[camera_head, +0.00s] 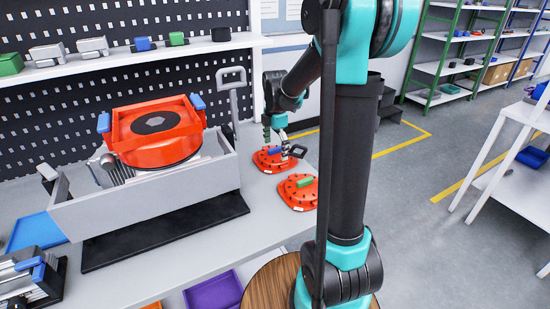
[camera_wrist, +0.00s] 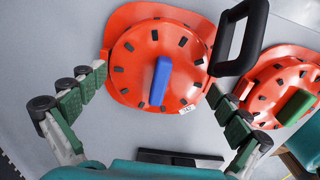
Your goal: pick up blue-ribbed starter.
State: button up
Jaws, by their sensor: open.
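The blue-ribbed starter is a red-orange round housing (camera_wrist: 130,62) with a blue rib (camera_wrist: 160,80) across its middle, dark slots around its rim and a black loop handle (camera_wrist: 240,38). In the head view the blue-ribbed starter (camera_head: 264,161) lies on the grey bench, partly hidden by my gripper. My gripper (camera_wrist: 158,85) is open, with one green-padded finger on each side of the starter in the wrist view. In the head view my gripper (camera_head: 279,133) hangs just above it. I cannot tell whether the fingers touch it.
A similar starter with a green rib (camera_head: 304,183) lies close by on the bench; it also shows in the wrist view (camera_wrist: 296,107). A grey toolbox (camera_head: 150,206) with a red-orange part (camera_head: 155,130) stands to the left on a black mat (camera_head: 165,240). A pegboard shelf is behind.

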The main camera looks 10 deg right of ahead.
jog(key=shift+c, duration=0.6)
jog(key=shift+s, duration=0.15)
jog(key=c, duration=1.6)
